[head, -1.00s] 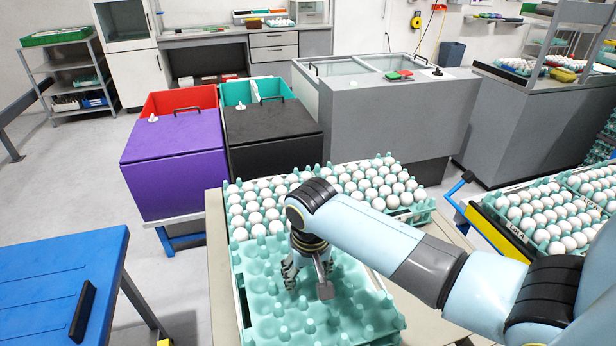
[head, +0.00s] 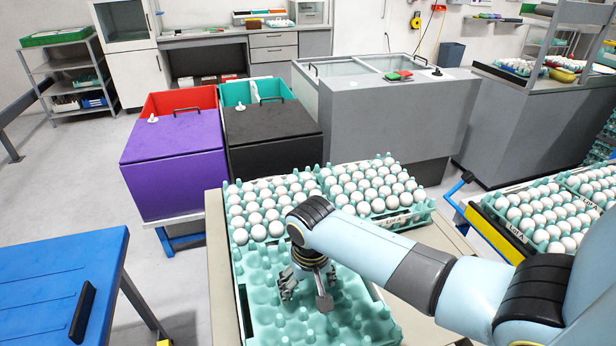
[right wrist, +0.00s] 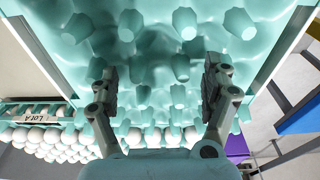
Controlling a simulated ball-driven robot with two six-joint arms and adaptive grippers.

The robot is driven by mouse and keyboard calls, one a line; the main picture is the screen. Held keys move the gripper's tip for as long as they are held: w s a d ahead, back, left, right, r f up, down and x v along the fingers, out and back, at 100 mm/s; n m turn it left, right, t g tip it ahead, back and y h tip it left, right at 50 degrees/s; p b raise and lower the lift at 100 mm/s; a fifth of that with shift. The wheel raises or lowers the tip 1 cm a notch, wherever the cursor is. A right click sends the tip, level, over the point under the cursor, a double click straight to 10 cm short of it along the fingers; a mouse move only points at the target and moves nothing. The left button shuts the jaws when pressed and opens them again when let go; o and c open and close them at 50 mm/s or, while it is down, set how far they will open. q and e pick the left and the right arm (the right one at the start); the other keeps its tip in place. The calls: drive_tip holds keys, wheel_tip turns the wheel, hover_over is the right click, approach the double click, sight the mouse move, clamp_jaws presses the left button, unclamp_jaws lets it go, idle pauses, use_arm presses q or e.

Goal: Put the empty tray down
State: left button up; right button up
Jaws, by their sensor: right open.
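The empty teal egg tray (head: 270,328) lies on the near part of the table, in front of the egg-filled trays. It also fills much of the right wrist view (right wrist: 155,75), with its pegs pointing at the camera. My right gripper (head: 298,288) is over the tray's middle, pointing down. In the right wrist view, its two fingers (right wrist: 160,88) are spread apart, with tray pegs between and around them. I cannot tell whether the fingertips touch the tray. My left gripper is not in view.
Trays of white eggs (head: 262,208) stand just behind the empty tray, one labelled Lot A. More egg trays (head: 545,215) are at the right. A purple bin (head: 172,160) and a black bin (head: 272,135) stand beyond the table. A blue table (head: 60,285) is at the left.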

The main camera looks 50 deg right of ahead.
sight(310, 306)
wheel_tip(310, 306, up, 12)
drive_tip(key=s, duration=0.1)
drive_tip(key=shift+a, duration=0.3)
drive_tip(key=shift+s, duration=0.1)
idle(0.4)
